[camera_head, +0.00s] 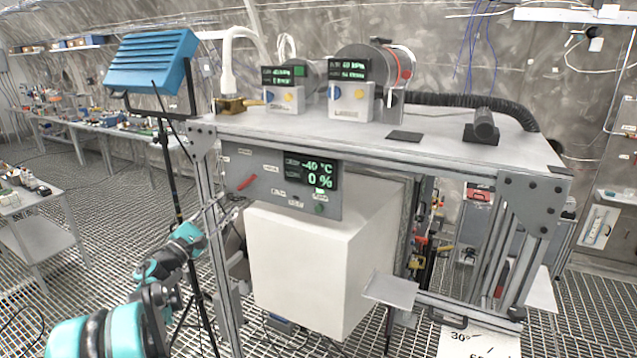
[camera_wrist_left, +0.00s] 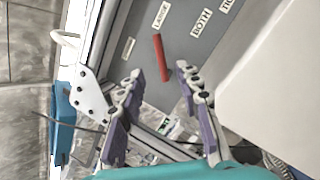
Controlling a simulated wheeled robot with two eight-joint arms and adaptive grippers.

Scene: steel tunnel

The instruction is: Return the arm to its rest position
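My left arm (camera_head: 150,285), teal and dark grey, comes in from the lower left in the head view and reaches up toward the front of the steel-framed bench. My left gripper (camera_head: 228,206) is small there, just below the grey control panel (camera_head: 268,190). In the left wrist view the two fingers with purple pads (camera_wrist_left: 160,80) stand apart with nothing between them. A red lever (camera_wrist_left: 162,58) on the panel shows beyond the fingertips; it appears apart from them. It also shows in the head view (camera_head: 247,182). My right arm and gripper are not in view.
A thin black stand (camera_head: 168,170) carrying a blue panel (camera_head: 152,62) rises close behind my left arm. The bench's metal leg (camera_head: 207,200) and a white box (camera_head: 315,262) are beside the gripper. Open grating floor (camera_head: 85,215) lies to the left.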

